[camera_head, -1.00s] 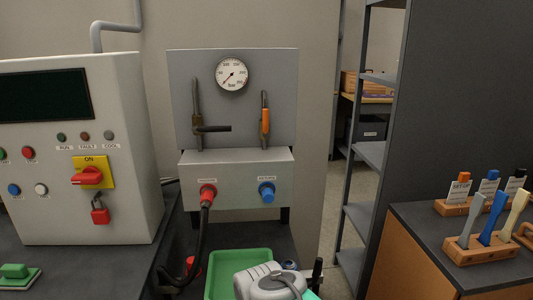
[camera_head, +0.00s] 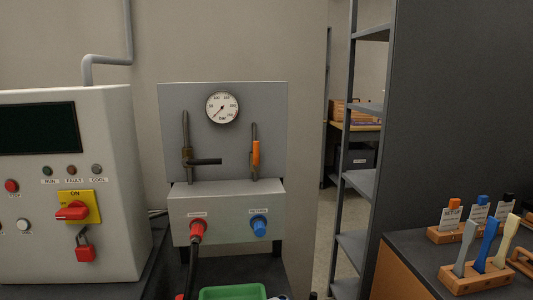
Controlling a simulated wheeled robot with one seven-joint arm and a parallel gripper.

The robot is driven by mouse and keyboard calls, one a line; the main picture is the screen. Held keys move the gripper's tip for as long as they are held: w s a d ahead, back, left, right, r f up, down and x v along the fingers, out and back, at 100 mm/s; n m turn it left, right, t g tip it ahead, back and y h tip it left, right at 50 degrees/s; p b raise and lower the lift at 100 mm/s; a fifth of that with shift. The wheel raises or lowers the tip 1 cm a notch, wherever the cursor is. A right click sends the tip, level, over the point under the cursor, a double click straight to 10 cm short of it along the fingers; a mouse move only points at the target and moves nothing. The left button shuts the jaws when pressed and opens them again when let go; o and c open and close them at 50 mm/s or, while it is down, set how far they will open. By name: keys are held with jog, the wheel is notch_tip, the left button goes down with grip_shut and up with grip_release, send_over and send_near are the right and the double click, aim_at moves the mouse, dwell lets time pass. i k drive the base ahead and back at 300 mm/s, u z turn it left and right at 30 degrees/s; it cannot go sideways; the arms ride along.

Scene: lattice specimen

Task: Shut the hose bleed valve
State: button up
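A grey panel (camera_head: 222,100) carries two valves on upright pipes. The left valve (camera_head: 205,161) has a dark lever pointing sideways to the right, across its pipe. The right valve (camera_head: 256,153) has an orange handle standing upright, in line with its pipe. I see no readable label saying which one is the hose bleed valve. A round gauge (camera_head: 222,108) sits between them at the top. Below, a black hose (camera_head: 190,270) hangs from a red coupling (camera_head: 197,230) beside a blue coupling (camera_head: 259,226). My gripper is not in view.
A control cabinet (camera_head: 112,130) with a red switch and padlock stands at the left. A green tray (camera_head: 232,293) shows at the bottom edge. At the right, a bench holds tagged pieces in a wooden block (camera_head: 478,278). Open shelving (camera_head: 358,186) stands behind.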

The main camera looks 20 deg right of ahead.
aim_at(255, 164)
jog(key=z, duration=0.05)
jog(key=k, duration=0.65)
jog(key=u, duration=1.1)
jog(key=i, duration=0.5)
